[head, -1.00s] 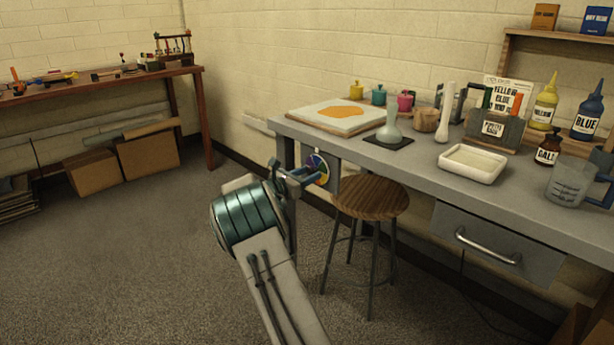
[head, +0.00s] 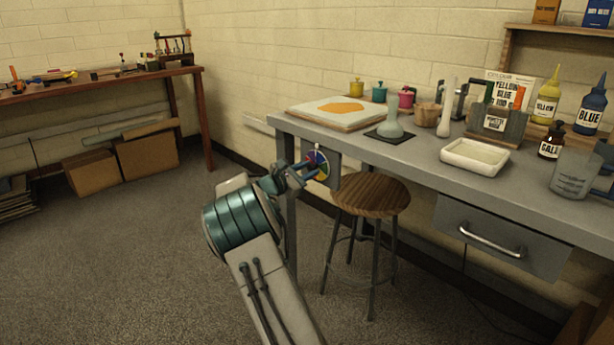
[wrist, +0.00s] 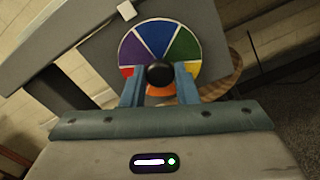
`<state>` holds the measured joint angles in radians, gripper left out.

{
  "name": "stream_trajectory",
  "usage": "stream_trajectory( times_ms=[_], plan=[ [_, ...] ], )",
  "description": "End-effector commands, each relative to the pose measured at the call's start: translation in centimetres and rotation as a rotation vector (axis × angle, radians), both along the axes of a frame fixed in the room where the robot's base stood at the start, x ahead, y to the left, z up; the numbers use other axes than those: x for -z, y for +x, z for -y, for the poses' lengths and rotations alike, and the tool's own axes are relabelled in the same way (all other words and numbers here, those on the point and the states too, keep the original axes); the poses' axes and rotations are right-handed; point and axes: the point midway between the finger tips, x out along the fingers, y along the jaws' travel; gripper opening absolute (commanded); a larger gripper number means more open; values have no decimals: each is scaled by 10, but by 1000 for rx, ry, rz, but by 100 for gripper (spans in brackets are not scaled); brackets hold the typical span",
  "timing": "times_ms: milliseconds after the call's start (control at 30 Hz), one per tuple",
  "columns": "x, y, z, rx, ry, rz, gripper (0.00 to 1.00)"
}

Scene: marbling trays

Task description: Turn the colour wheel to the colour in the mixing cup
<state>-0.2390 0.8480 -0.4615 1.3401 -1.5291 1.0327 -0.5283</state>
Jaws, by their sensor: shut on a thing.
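The colour wheel (head: 321,165) is mounted on a grey panel at the bench's left end. In the wrist view the wheel (wrist: 153,38) shows purple, blue and green sectors on top, red at left, yellow at right and orange below. A white marker (wrist: 126,10) on the panel lies above the wheel's upper left, roughly at the purple and blue border. My gripper (wrist: 159,84) is shut on the wheel's black knob (wrist: 159,74); it also shows in the head view (head: 306,172). A clear cup with markings (head: 573,176), likely the mixing cup, stands at the bench's right; its contents are unclear.
A wooden stool (head: 371,194) stands just right of my gripper, below the bench (head: 425,165). The bench holds a tray with an orange patch (head: 335,115), a vase, a white dish (head: 474,158) and several bottles. Open carpet lies to the left.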

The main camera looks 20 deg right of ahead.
Motion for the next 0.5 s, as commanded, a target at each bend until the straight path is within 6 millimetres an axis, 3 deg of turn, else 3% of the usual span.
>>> stream_trajectory(
  times_ms=[500],
  plan=[
    [5,1,-1,-1,155,421,4]
  ],
)
